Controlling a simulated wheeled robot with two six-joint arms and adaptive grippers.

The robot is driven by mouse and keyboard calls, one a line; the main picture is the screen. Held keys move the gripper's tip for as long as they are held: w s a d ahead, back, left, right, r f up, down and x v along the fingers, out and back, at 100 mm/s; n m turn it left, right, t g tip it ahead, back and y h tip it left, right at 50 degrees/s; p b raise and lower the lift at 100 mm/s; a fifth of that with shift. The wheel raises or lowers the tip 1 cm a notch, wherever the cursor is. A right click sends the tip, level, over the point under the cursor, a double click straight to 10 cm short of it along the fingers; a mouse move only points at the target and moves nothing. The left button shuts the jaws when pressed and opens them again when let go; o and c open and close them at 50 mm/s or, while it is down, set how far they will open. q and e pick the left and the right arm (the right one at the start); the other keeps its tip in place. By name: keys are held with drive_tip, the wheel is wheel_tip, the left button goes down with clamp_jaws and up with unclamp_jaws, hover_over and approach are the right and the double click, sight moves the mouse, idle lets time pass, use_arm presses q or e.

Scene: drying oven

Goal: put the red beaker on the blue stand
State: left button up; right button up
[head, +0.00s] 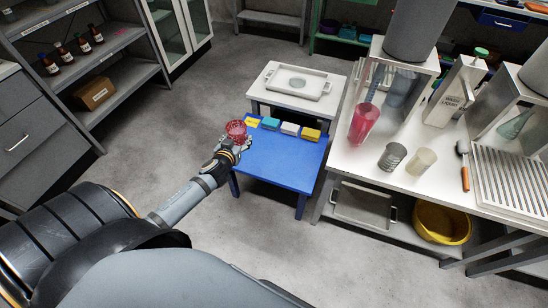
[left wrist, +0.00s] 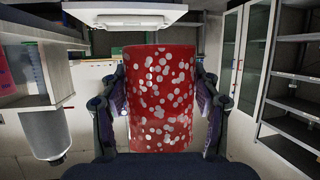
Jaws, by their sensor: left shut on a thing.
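A red beaker (head: 236,130) with white spots is held by my left gripper (head: 232,143). In the left wrist view the beaker (left wrist: 160,90) fills the middle, with one finger of my left gripper (left wrist: 160,108) on each side of it. The blue stand (head: 282,166) is a low blue table. In the head view the beaker overlaps its back left edge; I cannot tell the height between them. My right gripper is not in view.
Several small yellow, teal and white blocks (head: 290,128) line the blue stand's back edge; its front is clear. A white stand with a tray (head: 318,84) is behind. The white bench (head: 400,190) at right carries another red vessel (head: 364,123) and cups.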

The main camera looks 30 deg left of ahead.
use_arm(q)
drive_tip(key=w+d+f+y+b, duration=0.1)
drive_tip(key=w+d+f+b, duration=0.1)
drive_tip(key=f+b, duration=0.3)
drive_tip(key=w+d+f+n+b, duration=0.1)
drive_tip(key=w+d+f+b, duration=0.2)
drive_tip(key=f+b, duration=0.3)
drive_tip(key=w+d+f+n+g+y+b, duration=0.1)
drive_tip(key=w+d+f+b, duration=0.1)
drive_tip(key=d+f+b, duration=0.2)
wheel_tip(320, 180, down, 2)
drive_tip(key=b, duration=0.4)
drive_tip(key=shift+w+d+y, duration=0.15)
drive_tip(key=shift+w+y, duration=0.1)
drive_tip(key=shift+y, duration=0.05)
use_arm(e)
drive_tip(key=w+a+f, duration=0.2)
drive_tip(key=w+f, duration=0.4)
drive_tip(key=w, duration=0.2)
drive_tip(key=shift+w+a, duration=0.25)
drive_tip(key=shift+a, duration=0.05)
